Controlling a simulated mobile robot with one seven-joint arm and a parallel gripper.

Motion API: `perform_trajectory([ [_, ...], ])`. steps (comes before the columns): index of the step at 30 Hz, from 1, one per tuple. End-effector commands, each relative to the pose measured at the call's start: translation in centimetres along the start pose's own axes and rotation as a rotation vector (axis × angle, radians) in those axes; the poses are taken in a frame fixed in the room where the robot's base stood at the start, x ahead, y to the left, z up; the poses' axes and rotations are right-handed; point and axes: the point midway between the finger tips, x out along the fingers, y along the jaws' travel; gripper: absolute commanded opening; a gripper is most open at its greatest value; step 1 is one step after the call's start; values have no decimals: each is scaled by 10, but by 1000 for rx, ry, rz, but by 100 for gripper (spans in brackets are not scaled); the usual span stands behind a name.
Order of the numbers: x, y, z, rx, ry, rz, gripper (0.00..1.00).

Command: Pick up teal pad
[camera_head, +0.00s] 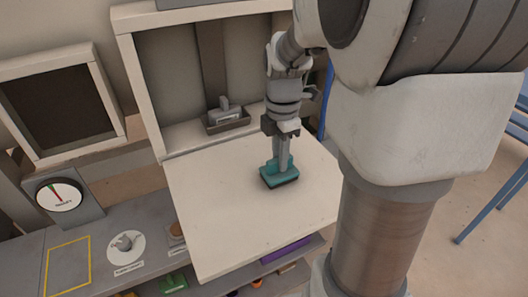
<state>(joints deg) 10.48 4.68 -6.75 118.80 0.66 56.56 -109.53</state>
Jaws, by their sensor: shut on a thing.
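The teal pad (273,176) has a dark underside and a raised teal middle. My gripper (284,158) points down from above and is shut on the raised part of the teal pad. The fingers hide part of the pad's middle. I cannot tell whether the pad's underside touches the board or is slightly above it.
The cream board (215,225) is otherwise clear. A grey block in a tray (228,118) stands in the open cabinet behind. A dial gauge (59,195), a white round piece (125,246) and a yellow-outlined square (68,266) are at left. A purple item (285,250) lies below the board.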

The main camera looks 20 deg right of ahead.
Motion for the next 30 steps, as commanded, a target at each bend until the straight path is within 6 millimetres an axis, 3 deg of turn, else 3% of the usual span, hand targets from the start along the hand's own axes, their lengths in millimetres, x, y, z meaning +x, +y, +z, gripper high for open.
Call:
perform_trajectory([
  [16,-36,0,0,0,0,1,0],
  [30,-38,0,0,0,0,1,0],
])
